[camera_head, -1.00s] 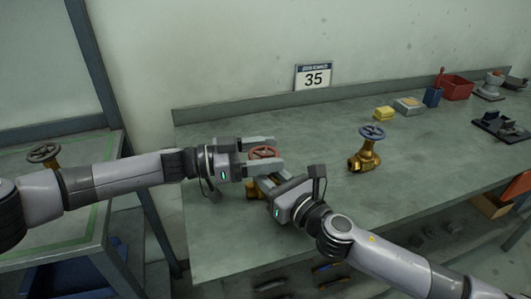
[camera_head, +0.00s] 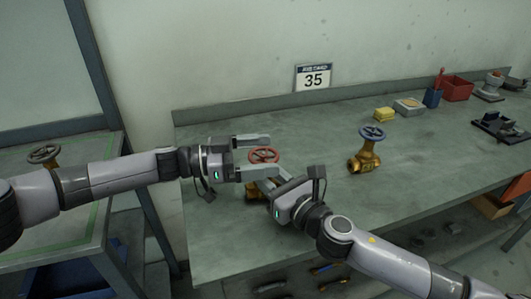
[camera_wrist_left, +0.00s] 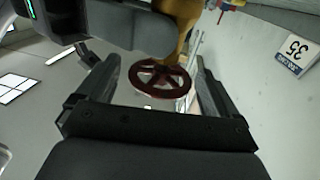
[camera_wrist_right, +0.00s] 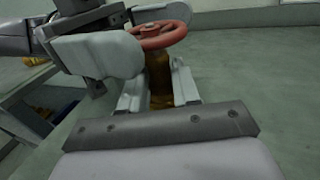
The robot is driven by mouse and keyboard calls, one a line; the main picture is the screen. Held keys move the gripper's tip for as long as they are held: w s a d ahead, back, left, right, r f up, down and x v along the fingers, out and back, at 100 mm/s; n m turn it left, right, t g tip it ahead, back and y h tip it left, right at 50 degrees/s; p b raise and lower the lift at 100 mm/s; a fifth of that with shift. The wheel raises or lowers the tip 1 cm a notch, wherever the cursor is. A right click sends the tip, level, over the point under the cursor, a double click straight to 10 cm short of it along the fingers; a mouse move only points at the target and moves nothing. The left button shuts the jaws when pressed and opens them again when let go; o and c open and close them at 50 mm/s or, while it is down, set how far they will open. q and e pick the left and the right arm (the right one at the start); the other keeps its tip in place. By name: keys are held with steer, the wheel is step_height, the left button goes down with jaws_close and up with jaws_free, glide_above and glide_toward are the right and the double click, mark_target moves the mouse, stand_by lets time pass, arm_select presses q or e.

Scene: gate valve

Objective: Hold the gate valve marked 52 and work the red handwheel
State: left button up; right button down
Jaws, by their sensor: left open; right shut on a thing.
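The red handwheel (camera_head: 263,156) sits on top of a brass gate valve, whose body (camera_wrist_right: 158,75) shows in the right wrist view. My left gripper (camera_head: 270,155) is open, its fingers on either side of the handwheel, with gaps showing in the left wrist view, where the wheel (camera_wrist_left: 160,78) lies between them. My right gripper (camera_wrist_right: 158,92) is shut on the brass body below the wheel. In the head view the body is mostly hidden by the grippers. I see no mark 52 on the valve.
A plate reading 35 (camera_head: 313,77) stands at the wall. A brass valve with a blue handwheel (camera_head: 371,133) stands on the bench to the right. Another dark-wheeled valve (camera_head: 44,154) is on the left table. A yellow block (camera_head: 384,114) and red bin (camera_head: 457,89) are at the back.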

arm_select(q)
steer(key=s+a, duration=0.1)
steer(key=a, duration=0.9)
steer(key=shift+s+a, duration=0.35)
steer(key=shift+a, duration=0.05)
arm_select(e)
steer(key=shift+s+f, duration=0.1)
steer(key=shift+f, duration=0.3)
arm_select(q)
steer(key=shift+r, duration=0.1)
arm_select(e)
steer(key=c, duration=0.8)
jaws_free()
steer(key=shift+o, duration=0.3)
steer(key=shift+r, duration=0.2)
